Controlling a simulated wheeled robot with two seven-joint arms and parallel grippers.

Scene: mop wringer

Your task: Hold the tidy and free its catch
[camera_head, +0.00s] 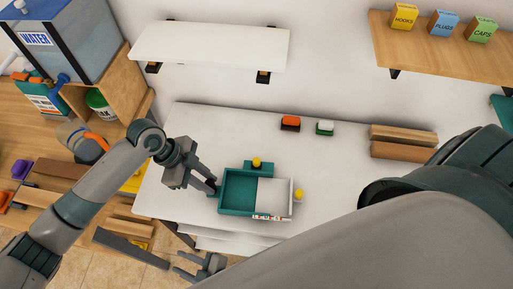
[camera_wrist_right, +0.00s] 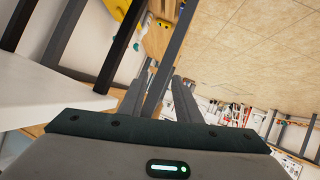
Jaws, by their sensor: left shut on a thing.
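The tidy is a teal box (camera_head: 222,207) on the white table, with an open teal left part and a white panel (camera_head: 273,193) over its right part. A yellow knob (camera_head: 256,162) stands on a teal block at its back, and another yellow knob (camera_head: 299,195) is at its right side. I cannot tell which part is the catch. A small printed strip (camera_head: 268,217) is on its front edge. My left gripper (camera_head: 213,186) is shut on the tidy's left wall. My right gripper (camera_head: 186,265) is open and empty, low in front of the table, away from the tidy.
A red-topped block (camera_head: 290,123) and a green-and-white block (camera_head: 325,128) stand behind the tidy. Wooden bars (camera_head: 402,142) lie at the table's back right. A white shelf (camera_head: 212,47) hangs above. The table right of the tidy is partly hidden by my right arm.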

